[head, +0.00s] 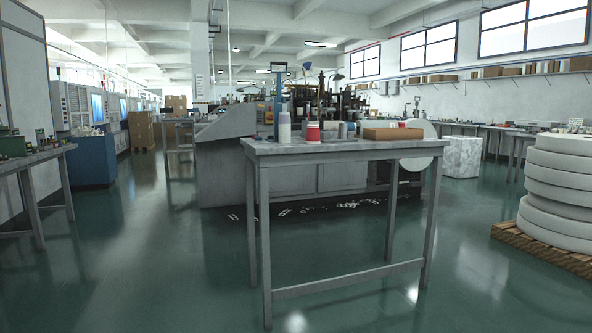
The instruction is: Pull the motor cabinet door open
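A grey machine (222,165) stands behind the table in the middle of the head view, with a sloped housing at its left end. Its low base has flat grey panels, one at the left (290,181) and one at the right (345,177). They look closed. I cannot tell which of them, if any, is the motor cabinet door, and no handle is clear at this distance. The table partly hides the machine's front. My gripper is not in view.
A grey metal table (345,150) with cups and a cardboard tray (393,134) on top stands between me and the machine. Large white rolls (560,180) on a pallet (545,248) stand at right. A workbench (40,157) is at left. Green floor (150,250) is clear at left.

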